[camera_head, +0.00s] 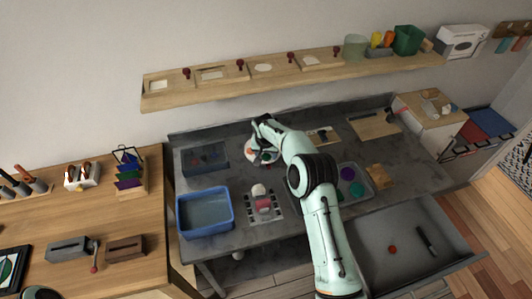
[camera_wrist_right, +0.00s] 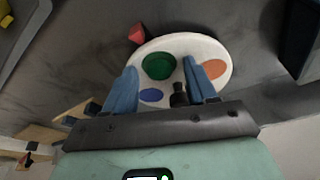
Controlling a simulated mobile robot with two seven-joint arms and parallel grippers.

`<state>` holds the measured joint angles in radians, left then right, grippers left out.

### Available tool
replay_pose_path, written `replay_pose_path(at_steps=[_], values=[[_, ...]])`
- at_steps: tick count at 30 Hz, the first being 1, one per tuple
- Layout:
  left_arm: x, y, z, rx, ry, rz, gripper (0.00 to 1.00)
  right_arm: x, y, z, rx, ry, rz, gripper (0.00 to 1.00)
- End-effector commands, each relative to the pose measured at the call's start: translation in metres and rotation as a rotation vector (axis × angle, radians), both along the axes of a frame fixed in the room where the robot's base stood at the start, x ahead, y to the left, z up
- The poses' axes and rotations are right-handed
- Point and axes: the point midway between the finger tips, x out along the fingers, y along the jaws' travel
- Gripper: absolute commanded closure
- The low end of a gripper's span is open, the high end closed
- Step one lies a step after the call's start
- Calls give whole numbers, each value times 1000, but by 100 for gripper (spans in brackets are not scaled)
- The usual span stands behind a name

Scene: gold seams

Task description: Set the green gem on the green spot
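A white round plate (camera_wrist_right: 215,50) lies below my right gripper (camera_wrist_right: 162,86) in the right wrist view. It carries a green spot (camera_wrist_right: 148,76), an orange spot (camera_wrist_right: 213,69) and a blue spot (camera_wrist_right: 151,95). A darker green faceted shape, which looks like the green gem (camera_wrist_right: 160,64), lies over the green spot; their edges are hard to tell apart. The gripper's blue fingers are apart, one on each side and nearer to the camera. In the head view the plate (camera_head: 250,155) is partly hidden by my right arm. My left gripper is not in view.
A small black knobbed thing (camera_wrist_right: 180,97) stands near one finger. On the grey worktop are a blue bin (camera_head: 232,221), a dark bin (camera_head: 204,158) and a tray (camera_head: 372,190) with purple and green pieces. A drawer (camera_head: 450,262) is open.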

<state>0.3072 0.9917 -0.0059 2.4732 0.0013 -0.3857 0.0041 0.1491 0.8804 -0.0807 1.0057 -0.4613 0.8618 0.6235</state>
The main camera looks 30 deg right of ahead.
Motion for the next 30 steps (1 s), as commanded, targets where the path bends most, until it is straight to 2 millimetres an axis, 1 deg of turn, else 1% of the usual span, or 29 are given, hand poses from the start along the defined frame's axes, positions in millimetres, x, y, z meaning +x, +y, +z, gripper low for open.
replay_pose_path(at_steps=[7, 11, 14, 21, 24, 27, 30], values=[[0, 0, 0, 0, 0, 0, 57, 0, 0, 1, 0, 0, 0, 44], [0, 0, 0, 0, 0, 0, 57, 0, 1, 10, 0, -4, 1, 44], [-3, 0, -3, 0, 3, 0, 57, -4, 3, 25, -1, -3, 0, 44], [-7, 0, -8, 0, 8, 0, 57, -16, 12, 76, -1, -4, 1, 44], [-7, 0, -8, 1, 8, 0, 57, -20, 14, 95, 0, -3, 1, 44], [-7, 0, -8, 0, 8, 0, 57, -23, 16, 108, 0, -2, 0, 44], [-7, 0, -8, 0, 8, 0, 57, -26, 18, 117, -1, -1, 0, 44]])
